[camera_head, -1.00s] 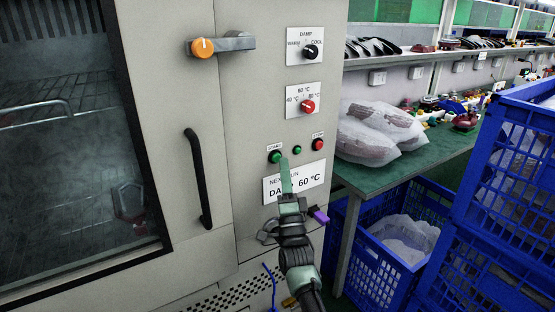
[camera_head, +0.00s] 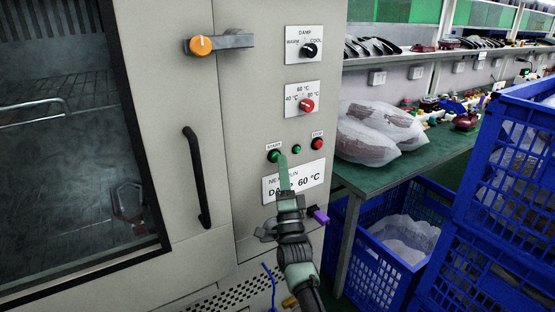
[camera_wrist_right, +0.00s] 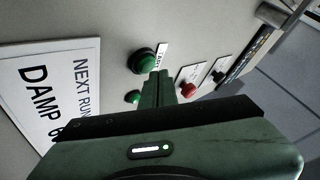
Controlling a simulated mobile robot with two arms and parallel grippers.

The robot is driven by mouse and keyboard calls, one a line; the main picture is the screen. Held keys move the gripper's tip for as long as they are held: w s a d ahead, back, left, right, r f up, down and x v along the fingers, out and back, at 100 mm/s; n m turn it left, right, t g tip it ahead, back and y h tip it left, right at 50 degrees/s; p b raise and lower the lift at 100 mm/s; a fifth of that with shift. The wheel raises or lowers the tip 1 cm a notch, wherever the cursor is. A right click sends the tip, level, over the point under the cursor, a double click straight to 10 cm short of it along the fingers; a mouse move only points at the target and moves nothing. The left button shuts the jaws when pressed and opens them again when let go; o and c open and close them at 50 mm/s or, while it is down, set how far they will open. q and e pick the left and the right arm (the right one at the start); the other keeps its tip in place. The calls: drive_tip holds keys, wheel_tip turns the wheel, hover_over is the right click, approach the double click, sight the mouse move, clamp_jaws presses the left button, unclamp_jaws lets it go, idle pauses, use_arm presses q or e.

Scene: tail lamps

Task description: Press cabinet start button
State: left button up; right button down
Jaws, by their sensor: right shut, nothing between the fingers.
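The green start button (camera_head: 274,156) sits below a START label on the grey cabinet's (camera_head: 240,120) front. It also shows in the right wrist view (camera_wrist_right: 142,61), just left of the fingertips. My right gripper (camera_head: 283,160) is shut and empty, with its green fingers pointing up at the panel. In the head view its tip overlaps the right edge of the button. In the right wrist view the fingertips (camera_wrist_right: 158,74) lie beside the button; I cannot tell whether they touch it. My left gripper is not in view.
A small green light (camera_head: 297,149) and a red stop button (camera_head: 317,143) are right of the start button. Black (camera_head: 310,51) and red (camera_head: 307,105) knobs are above. The cabinet's black door handle (camera_head: 197,178) is to the left. Blue crates (camera_head: 510,180) stand at the right.

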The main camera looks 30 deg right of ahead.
drive_tip(key=shift+w+d+f+b, duration=0.3)
drive_tip(key=shift+w+b, duration=0.2)
drive_tip(key=shift+b, duration=0.45)
idle(0.5)
drive_tip(key=shift+a, duration=0.1)
drive_tip(key=shift+s+a+f+p, duration=0.1)
drive_tip(key=shift+s+a+p, duration=0.45)
drive_tip(key=shift+s+p, duration=0.2)
drive_tip(key=shift+y, duration=0.3)
drive_tip(key=s+p, duration=0.2)
drive_tip(key=s, duration=0.1)
drive_tip(key=s+p, duration=0.1)
drive_tip(key=s, duration=0.1)
drive_tip(key=shift+d+r, duration=0.1)
drive_tip(key=shift+r, duration=0.15)
idle(0.4)
